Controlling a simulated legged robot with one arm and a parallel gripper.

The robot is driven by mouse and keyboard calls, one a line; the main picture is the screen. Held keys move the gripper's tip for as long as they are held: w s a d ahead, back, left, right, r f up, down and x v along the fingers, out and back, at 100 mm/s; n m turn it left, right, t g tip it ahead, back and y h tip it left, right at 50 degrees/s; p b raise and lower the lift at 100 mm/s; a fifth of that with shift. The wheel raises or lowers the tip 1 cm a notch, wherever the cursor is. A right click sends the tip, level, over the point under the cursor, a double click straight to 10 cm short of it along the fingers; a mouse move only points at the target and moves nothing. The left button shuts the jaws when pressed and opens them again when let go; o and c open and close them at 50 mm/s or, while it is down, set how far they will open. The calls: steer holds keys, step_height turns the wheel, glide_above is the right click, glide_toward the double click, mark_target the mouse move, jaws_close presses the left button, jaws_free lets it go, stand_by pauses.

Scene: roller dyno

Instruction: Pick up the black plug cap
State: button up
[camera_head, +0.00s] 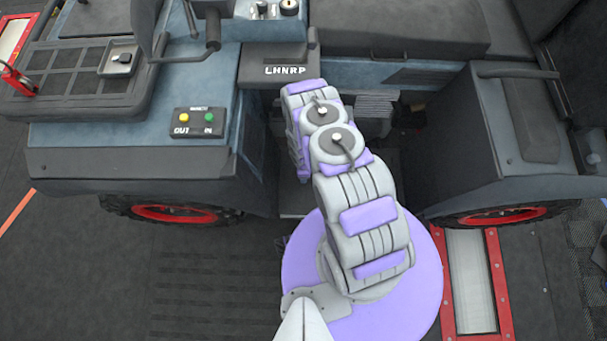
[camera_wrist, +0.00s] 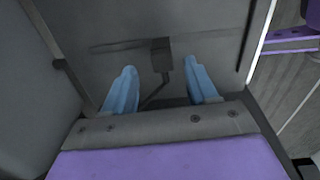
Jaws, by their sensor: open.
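My gripper (camera_wrist: 160,68) shows in the wrist view with its two blue fingers apart and nothing held between them. Beyond the fingers is a dark block on a thin bent rod (camera_wrist: 161,56), in front of a grey panel; it looks like a pedal. A small dark item (camera_head: 124,57) lies in a metal tray (camera_head: 117,70) on the vehicle's left deck in the head view; it may be the black plug cap, but it is too small to be sure. In the head view my arm reaches into the vehicle's footwell and hides my gripper.
A grey lever housing marked LHNRP (camera_head: 280,58) is above my arm. Fenders with red-rimmed wheels (camera_head: 175,213) stand on both sides. Footwell walls are close to my gripper.

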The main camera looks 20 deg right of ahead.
steer(key=f, duration=0.2)
steer(key=f+b, duration=0.1)
steer(key=shift+s, duration=0.25)
steer(key=shift+w+f, duration=0.15)
steer(key=shift+f, duration=0.25)
steer(key=shift+r, duration=0.1)
steer(key=shift+c, duration=0.2)
steer(key=c, duration=1)
